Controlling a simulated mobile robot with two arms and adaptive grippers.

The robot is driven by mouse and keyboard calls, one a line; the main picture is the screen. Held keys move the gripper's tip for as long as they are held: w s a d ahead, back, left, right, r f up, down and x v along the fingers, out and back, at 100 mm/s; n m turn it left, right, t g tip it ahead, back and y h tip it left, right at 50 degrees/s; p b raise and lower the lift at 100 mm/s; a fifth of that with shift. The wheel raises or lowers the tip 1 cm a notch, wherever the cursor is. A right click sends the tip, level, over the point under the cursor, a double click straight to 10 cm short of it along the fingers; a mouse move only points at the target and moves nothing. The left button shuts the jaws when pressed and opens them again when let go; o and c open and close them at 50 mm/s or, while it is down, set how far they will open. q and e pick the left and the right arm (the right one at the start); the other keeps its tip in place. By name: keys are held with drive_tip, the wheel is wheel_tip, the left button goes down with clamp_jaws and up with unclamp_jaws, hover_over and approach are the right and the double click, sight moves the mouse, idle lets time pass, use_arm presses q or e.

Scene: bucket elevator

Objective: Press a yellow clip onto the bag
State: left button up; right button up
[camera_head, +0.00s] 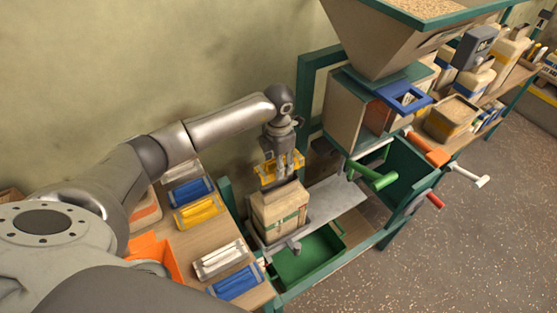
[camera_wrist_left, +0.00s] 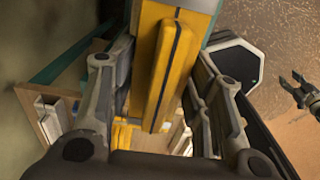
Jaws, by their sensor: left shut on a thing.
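My left gripper (camera_head: 283,160) is shut on a yellow clip (camera_head: 268,174) and holds it just over the top of the bag. The clip (camera_wrist_left: 168,65) fills the middle of the left wrist view, between the two fingers (camera_wrist_left: 160,85). The pale paper bag (camera_head: 278,212), with a green and red band, stands upright on a small metal support. I cannot tell whether the clip touches the bag's top. My right gripper (camera_wrist_left: 291,84) shows small at the right edge of the left wrist view, empty, its fingertips apart.
Trays of blue (camera_head: 237,283), white (camera_head: 218,259) and yellow (camera_head: 199,212) clips lie on the wooden bench at left, near an orange bin (camera_head: 155,255). A hopper (camera_head: 400,40) rises behind right of the bag. A green lever (camera_head: 375,178) and a green bin (camera_head: 308,256) are close by.

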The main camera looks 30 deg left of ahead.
sight(279, 184)
use_arm(q)
drive_tip(key=shift+f+b, duration=0.35)
drive_tip(key=shift+f, duration=0.35)
wheel_tip(279, 184, down, 2)
drive_tip(key=shift+f+b, duration=0.25)
drive_tip(key=shift+b, duration=0.6)
wheel_tip(279, 184, down, 3)
drive_tip(key=shift+r+b, duration=0.2)
drive_tip(key=shift+b, duration=0.8)
drive_tip(key=shift+f, duration=0.15)
drive_tip(key=shift+f+b, duration=0.5)
drive_tip(key=shift+b, duration=0.25)
drive_tip(key=shift+f+b, duration=0.8)
drive_tip(key=shift+f, duration=0.1)
